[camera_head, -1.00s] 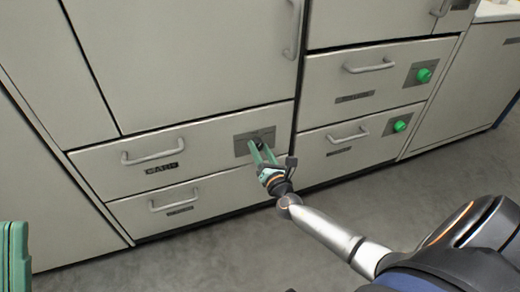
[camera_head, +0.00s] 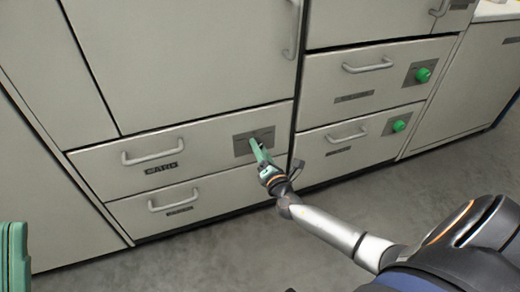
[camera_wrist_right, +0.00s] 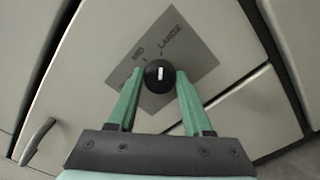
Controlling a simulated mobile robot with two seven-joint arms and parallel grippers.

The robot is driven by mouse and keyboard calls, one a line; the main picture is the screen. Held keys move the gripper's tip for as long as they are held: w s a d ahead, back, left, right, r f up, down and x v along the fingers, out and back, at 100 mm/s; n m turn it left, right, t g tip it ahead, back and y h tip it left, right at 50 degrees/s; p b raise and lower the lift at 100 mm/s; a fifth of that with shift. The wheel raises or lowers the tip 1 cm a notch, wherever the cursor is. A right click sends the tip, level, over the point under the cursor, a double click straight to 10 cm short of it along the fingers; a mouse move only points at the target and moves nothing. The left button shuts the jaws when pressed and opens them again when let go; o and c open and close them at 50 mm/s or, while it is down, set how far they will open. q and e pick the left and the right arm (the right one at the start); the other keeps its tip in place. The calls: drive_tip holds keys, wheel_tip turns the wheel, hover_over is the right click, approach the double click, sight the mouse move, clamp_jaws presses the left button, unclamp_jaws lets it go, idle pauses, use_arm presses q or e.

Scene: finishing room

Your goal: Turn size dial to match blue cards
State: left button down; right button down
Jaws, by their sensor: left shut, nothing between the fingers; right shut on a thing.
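The size dial (camera_wrist_right: 159,76) is a round black knob with a white pointer mark on a grey plate (camera_wrist_right: 190,58) lettered MID and LARGE. In the right wrist view the mark points up the picture, roughly between the two words. My right gripper (camera_head: 256,148) is shut on the dial, its green fingers (camera_wrist_right: 160,78) on either side of it. In the head view the plate (camera_head: 240,146) shows on a drawer front, and the fingers largely hide the dial. My left gripper (camera_head: 14,255) is shut and empty at the left edge. I see no blue cards.
The dial's drawer (camera_head: 110,157) has a bar handle (camera_head: 153,151) and a dark label. Another drawer (camera_head: 200,199) lies below it. Two drawers to the right carry green knobs (camera_head: 423,75) (camera_head: 399,126). The grey floor (camera_head: 235,255) in front is clear.

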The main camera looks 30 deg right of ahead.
drive_tip(key=shift+c, duration=1.6)
unclamp_jaws()
drive_tip(key=p+v, duration=0.2)
drive_tip(key=v, duration=1)
drive_tip(key=shift+s+p, duration=0.25)
drive_tip(key=shift+p, duration=0.05)
drive_tip(key=shift+a, duration=0.1)
